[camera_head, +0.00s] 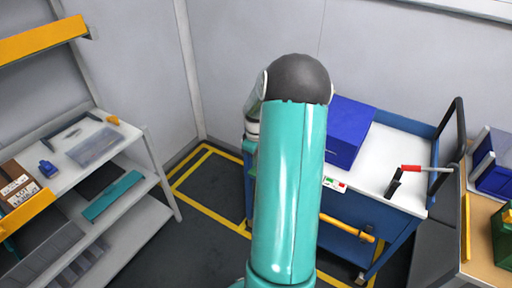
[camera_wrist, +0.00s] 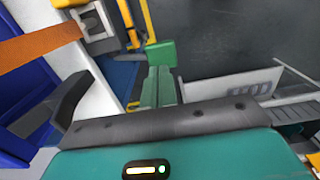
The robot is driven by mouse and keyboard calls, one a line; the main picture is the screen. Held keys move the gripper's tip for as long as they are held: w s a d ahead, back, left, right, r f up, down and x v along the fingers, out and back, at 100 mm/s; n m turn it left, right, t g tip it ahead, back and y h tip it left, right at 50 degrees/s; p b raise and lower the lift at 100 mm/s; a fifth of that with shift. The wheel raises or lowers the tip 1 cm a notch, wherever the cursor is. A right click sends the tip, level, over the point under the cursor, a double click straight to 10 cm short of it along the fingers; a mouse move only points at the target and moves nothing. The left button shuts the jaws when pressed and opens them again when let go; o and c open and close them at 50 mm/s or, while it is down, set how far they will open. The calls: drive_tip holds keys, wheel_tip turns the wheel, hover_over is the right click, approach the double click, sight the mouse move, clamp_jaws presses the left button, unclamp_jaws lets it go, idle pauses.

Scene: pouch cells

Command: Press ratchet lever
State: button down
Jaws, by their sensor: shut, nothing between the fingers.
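A grey metal piece with a dark slot (camera_wrist: 95,22), which looks like the ratchet, shows at the upper left of the wrist view. A broad orange strap (camera_wrist: 38,45) runs to it from the left. I cannot make out its lever clearly. My gripper (camera_wrist: 158,72) is shut and empty, its green fingers in the middle of the wrist view. It is below and right of the grey piece and appears apart from it. In the head view my arm hides the gripper and the ratchet area.
A blue cart with a white top (camera_head: 382,158) carries a blue box (camera_head: 347,130) and a red-handled tool (camera_head: 411,168). A yellow bar (camera_head: 346,228) sticks out at its front. A grey shelf (camera_head: 140,148) stands at the left, a wooden bench (camera_head: 485,245) at the right. Floor between shelf and cart is clear.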

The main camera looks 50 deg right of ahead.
sight(253, 173)
drive_tip(key=shift+f, duration=1.95)
drive_tip(key=shift+a, duration=0.1)
drive_tip(key=shift+a+f+h, duration=0.45)
drive_tip(key=shift+f+h, duration=0.15)
drive_tip(key=shift+h, duration=0.1)
drive_tip(key=shift+a+f+h, duration=0.4)
drive_tip(key=shift+f+h, duration=0.2)
drive_tip(key=shift+h, duration=0.1)
drive_tip(key=f, duration=0.2)
drive_tip(key=a+f, duration=0.1)
drive_tip(key=shift+s+f, duration=0.15)
drive_tip(key=shift+f, duration=0.2)
drive_tip(key=shift+r, duration=0.8)
